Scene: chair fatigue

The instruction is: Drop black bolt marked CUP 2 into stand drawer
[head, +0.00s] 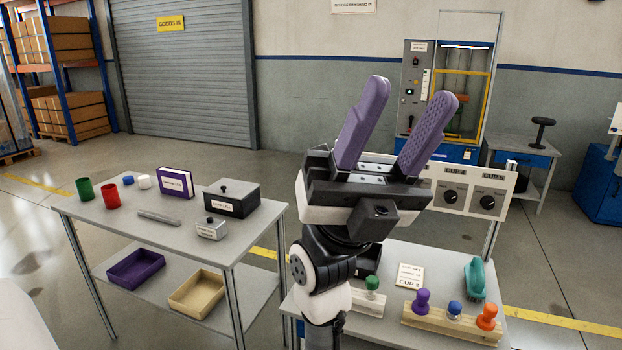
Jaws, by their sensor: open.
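My gripper (408,98) is raised in the middle of the head view, its two purple fingers apart and pointing up, with nothing between them. I cannot pick out a black bolt marked CUP 2 for certain. A small card (408,279) that seems to read CUP 2 lies on the right table. A dark object (369,262) is partly hidden behind my arm. A grey stand (515,146) with a blue drawer front (516,157) is at the back right, and the drawer looks shut. A black mushroom-shaped piece (542,132) stands on it.
The right table (430,256) holds wooden racks with coloured knobs (455,309) and a teal piece (474,278). A panel with two black dials (472,198) stands behind. The left table (140,222) carries cups, boxes and a lower shelf with trays. A test machine (445,90) is at the back.

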